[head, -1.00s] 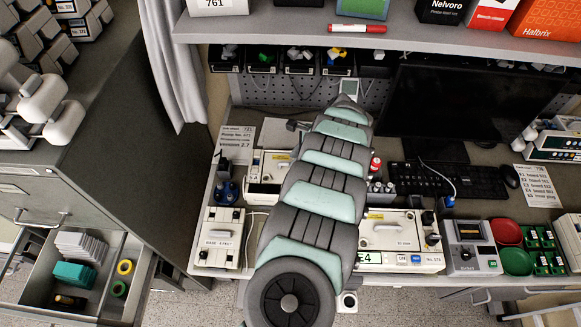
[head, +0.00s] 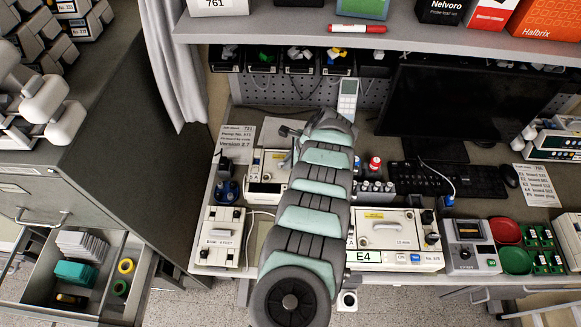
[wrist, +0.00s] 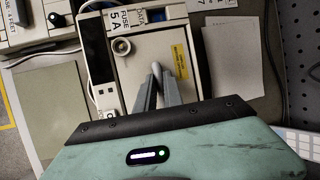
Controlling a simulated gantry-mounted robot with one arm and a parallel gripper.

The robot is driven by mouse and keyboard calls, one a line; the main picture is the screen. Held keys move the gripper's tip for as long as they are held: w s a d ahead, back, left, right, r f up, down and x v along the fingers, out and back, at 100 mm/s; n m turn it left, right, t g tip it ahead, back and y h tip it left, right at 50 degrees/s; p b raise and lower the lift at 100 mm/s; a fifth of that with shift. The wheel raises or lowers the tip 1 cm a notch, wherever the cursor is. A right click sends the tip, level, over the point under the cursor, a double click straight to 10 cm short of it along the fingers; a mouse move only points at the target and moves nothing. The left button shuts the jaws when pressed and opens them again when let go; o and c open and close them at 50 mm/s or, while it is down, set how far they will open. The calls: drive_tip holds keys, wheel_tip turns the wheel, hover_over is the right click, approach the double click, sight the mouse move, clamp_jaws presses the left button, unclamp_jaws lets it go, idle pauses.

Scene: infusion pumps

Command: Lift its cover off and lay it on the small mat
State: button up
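In the wrist view a cream pump unit (wrist: 135,75) lies under my gripper (wrist: 160,78). Its cover (wrist: 187,58) has a yellow label and a pale raised handle (wrist: 157,69). My two grey fingers point down at the handle, which shows at their tips; I cannot tell whether they grip it. A flat grey-green mat (wrist: 48,110) lies bare to the left of the unit. In the head view this unit (head: 262,183) stands left of my arm, which hides its right part and most of the mat.

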clamp_jaws()
drive_tip(key=shift+r, duration=0.1)
drive_tip(key=shift+w+r, duration=0.1)
drive_tip(key=shift+r, duration=0.6)
wheel_tip(320, 180, up, 18)
drive_tip(key=p, duration=0.3)
drive_tip(key=shift+r, duration=0.25)
